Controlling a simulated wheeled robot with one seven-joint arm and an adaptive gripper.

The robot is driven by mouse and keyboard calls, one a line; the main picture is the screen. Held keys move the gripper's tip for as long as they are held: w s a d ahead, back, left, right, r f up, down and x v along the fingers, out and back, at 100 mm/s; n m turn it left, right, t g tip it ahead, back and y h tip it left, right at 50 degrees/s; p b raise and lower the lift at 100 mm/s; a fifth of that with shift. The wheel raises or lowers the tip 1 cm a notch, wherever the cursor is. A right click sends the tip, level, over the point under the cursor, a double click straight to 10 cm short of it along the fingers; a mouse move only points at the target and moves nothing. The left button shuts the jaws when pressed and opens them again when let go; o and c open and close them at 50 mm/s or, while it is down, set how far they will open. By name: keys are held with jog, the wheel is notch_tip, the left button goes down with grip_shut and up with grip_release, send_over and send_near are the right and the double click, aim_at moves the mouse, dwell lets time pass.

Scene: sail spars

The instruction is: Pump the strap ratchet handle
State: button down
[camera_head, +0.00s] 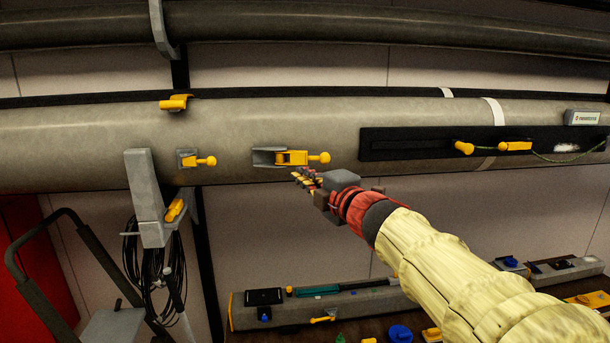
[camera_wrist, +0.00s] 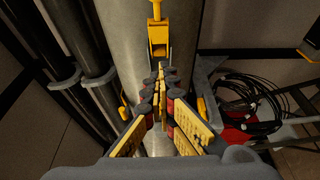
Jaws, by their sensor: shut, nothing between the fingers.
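A ratchet with a grey frame and a yellow handle (camera_head: 291,158) ending in a round yellow knob (camera_head: 319,157) is mounted on the front of the large grey spar (camera_head: 90,140). The handle lies along the spar, its knob to the right. My gripper (camera_head: 300,177) is shut and empty, its fingertips just below the handle in the head view. In the wrist view the closed fingers (camera_wrist: 160,78) point at a yellow fitting with a knob (camera_wrist: 157,38) on the spar. I cannot tell whether the fingertips touch the ratchet.
A black rail (camera_head: 400,143) with yellow fittings and a green cord is at right. A bench with tools (camera_head: 320,305) stands below.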

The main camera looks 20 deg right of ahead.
jog(key=shift+s+a, duration=1.6)
jog(key=shift+s, duration=0.2)
jog(key=shift+s+a, duration=1.55)
jog(key=shift+s, duration=0.2)
jog(key=shift+s+a+b, duration=0.3)
jog(key=shift+s+a, duration=1.25)
jog(key=shift+s, duration=0.25)
jog(key=shift+s+a+b, duration=0.5)
jog(key=shift+s+a, duration=1.1)
jog(key=shift+s, duration=0.2)
